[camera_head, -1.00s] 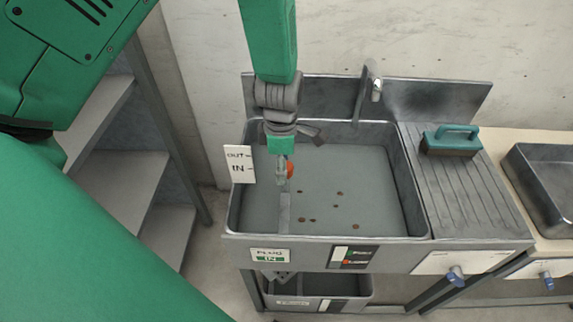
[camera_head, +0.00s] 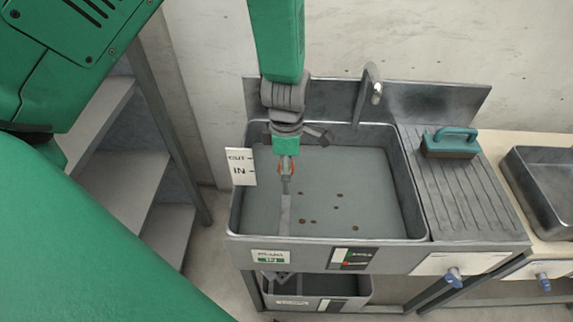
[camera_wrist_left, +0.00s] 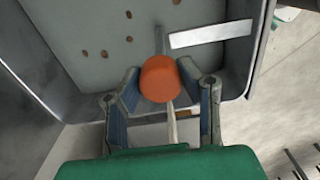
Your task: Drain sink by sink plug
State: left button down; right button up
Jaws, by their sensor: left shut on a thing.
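The grey sink (camera_head: 408,205) holds a flat grey surface of water with several brown bits on it. The sink plug's orange knob (camera_wrist_left: 159,78) shows between my left fingers in the left wrist view. In the head view only slivers of orange show at the gripper. A grey upright strip (camera_head: 285,215) stands below it in the sink. My left gripper (camera_head: 287,170) reaches down over the left part of the sink and is shut on the knob; its fingers also show in the left wrist view (camera_wrist_left: 163,92). My right gripper is not in view.
A white OUT/IN sign (camera_head: 241,167) stands at the sink's left rim. A faucet (camera_head: 369,90) rises at the back. A teal-handled brush (camera_head: 450,143) lies on the ribbed drainboard (camera_head: 470,190). A PLUG IN label (camera_head: 270,257) is on the sink front. A grey bin (camera_head: 330,288) sits below.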

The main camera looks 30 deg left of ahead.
pick_arm(q)
notch_tip(320, 180, up, 3)
jog(key=shift+w+p, duration=0.15)
jog(key=shift+p, duration=0.8)
jog(key=shift+f, duration=0.15)
jog(key=c, duration=1.1)
grip_release()
